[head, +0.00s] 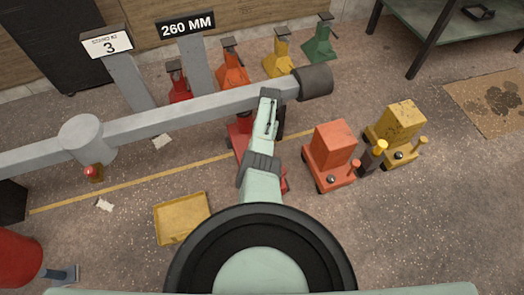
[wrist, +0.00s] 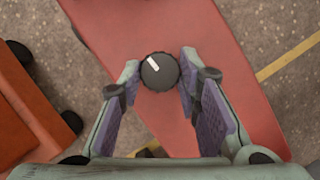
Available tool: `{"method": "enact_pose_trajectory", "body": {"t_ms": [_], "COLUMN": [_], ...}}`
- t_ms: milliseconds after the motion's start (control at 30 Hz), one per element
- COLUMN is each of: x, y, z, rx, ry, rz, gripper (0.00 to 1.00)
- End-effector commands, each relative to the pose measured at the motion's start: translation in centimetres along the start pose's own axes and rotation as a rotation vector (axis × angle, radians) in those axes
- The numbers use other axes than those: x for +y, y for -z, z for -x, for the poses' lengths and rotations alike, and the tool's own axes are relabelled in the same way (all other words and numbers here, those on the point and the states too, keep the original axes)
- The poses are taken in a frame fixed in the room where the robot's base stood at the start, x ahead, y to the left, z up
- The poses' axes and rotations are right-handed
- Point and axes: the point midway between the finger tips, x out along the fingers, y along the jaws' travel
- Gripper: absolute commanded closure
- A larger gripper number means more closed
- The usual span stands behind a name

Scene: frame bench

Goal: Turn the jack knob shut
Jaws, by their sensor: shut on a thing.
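The jack knob (wrist: 160,70) is a round black knob with a white mark, in the middle of the wrist view. The mark lies toward its upper left part. The knob sits on the red jack (wrist: 205,35), which runs diagonally across that view. My gripper (wrist: 159,78) has a purple-padded finger on either side of the knob and is shut on it. In the head view the red jack (head: 241,142) is mostly hidden under my arm, and the knob and my fingers are hidden there too.
An orange jack (head: 333,147) and a yellow jack (head: 398,125) stand to the right. A grey beam (head: 190,108) crosses above the red jack. A yellow tray (head: 182,217) lies on the floor at left. Several jack stands (head: 232,72) line the back.

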Motion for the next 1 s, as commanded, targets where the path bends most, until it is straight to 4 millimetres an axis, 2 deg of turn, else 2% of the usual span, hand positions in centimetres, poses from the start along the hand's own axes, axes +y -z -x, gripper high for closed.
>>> {"method": "enact_pose_trajectory", "body": {"t_ms": [233,733,767,1000], "x": [0.07,0.07,0.07,0.07], "y": [0.01,0.03,0.03,0.02], "z": [0.02,0.00,-0.01,0.00], "rx": [0.001,0.001,0.001,0.001], "ry": [0.029,0.035,0.035,0.034], "rz": [-0.067,-0.082,-0.082,-0.081], "gripper": [0.97,0.97,0.68,0.52]}}
